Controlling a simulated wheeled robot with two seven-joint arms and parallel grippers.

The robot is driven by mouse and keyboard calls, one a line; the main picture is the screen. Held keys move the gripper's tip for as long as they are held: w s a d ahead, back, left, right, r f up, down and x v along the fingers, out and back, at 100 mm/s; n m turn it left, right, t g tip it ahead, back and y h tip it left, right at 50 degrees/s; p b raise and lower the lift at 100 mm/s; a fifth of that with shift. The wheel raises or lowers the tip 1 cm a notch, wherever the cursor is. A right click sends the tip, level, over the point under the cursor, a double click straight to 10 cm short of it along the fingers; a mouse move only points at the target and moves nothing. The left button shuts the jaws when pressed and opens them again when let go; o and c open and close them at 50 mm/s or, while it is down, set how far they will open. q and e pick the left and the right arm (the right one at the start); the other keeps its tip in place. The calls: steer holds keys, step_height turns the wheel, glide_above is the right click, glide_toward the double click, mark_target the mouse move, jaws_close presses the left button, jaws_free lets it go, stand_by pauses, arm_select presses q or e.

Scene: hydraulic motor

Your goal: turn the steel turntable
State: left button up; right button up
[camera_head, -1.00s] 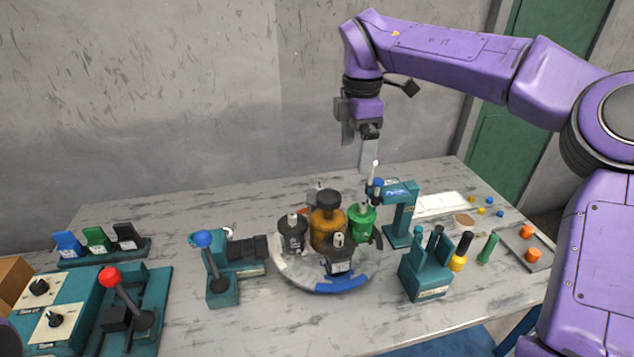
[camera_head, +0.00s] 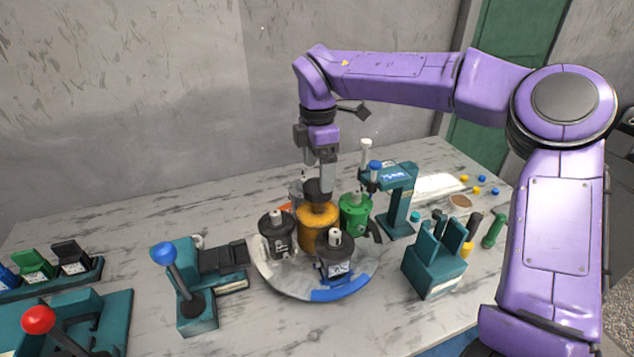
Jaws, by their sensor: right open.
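The steel turntable (camera_head: 277,282) is a round grey disc with a blue segment (camera_head: 341,290) at its front edge. An orange-brown hub with a dark knob (camera_head: 318,226) stands at its centre. Dark motors (camera_head: 277,237) and (camera_head: 334,255) stand at the left and front of the disc, and a green motor (camera_head: 355,212) stands at the right. My right gripper (camera_head: 318,185) comes down from above, open, with its fingers at the hub's dark knob. Whether they touch it, I cannot tell. My left gripper is out of view.
A teal press (camera_head: 398,200) stands right of the turntable, with a teal tool holder (camera_head: 433,263) nearer the front. A blue-knobbed lever unit (camera_head: 190,290) stands left. A red-knobbed lever (camera_head: 40,322) is at front left. Small caps lie at the far right.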

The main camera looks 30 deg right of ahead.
mark_target(317, 185)
step_height(317, 185, down, 5)
steer(key=shift+r, duration=0.2)
steer(key=c, duration=1.5)
steer(key=shift+r, duration=0.1)
